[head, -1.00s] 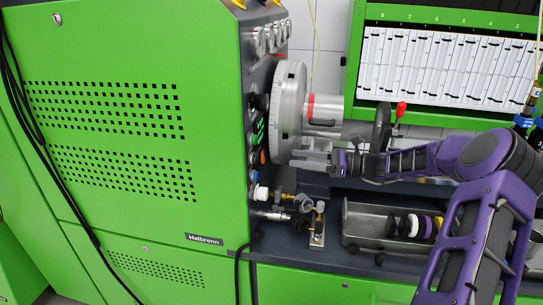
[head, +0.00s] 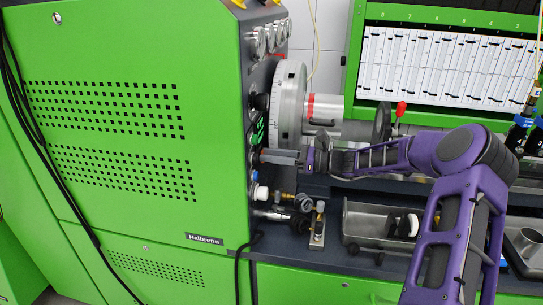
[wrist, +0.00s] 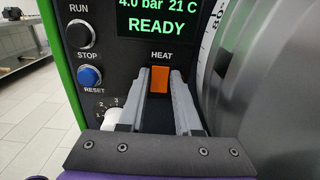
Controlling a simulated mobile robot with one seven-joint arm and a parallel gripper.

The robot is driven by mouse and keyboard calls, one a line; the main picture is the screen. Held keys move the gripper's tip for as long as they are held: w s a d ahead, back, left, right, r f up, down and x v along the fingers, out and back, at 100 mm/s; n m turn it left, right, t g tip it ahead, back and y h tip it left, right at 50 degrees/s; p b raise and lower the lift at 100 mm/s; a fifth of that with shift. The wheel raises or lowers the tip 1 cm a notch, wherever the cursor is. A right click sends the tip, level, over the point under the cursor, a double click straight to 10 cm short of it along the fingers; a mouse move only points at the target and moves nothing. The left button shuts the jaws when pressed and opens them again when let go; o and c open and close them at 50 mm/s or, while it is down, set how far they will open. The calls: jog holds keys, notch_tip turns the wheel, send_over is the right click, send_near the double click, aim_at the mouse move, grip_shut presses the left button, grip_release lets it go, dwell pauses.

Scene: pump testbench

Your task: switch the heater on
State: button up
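The heater switch (wrist: 160,80) is an orange rocker under the label HEAT on the black control panel, in the wrist view. It shows no clear lit glow, and I cannot tell its position. My gripper (wrist: 160,72) is open, with one grey finger on each side of the switch and a narrow gap between them. The fingertips are at or very near the panel; I cannot tell if they touch it. In the head view my gripper (head: 268,156) reaches left to the panel's edge, and the switch is mostly hidden there.
The display (wrist: 155,18) reads 4.0 bar, 21 C, READY. A large metal disc (head: 290,105) stands close on the right side.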

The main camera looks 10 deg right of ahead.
grip_shut()
jog(key=shift+f, duration=0.1)
jog(key=t+y+b, duration=0.1)
jog(key=y, duration=0.1)
jog(key=f+t+y+b, duration=0.1)
jog(key=y, duration=0.1)
dwell(0.4)
jog(key=shift+o, duration=2.4)
grip_release()
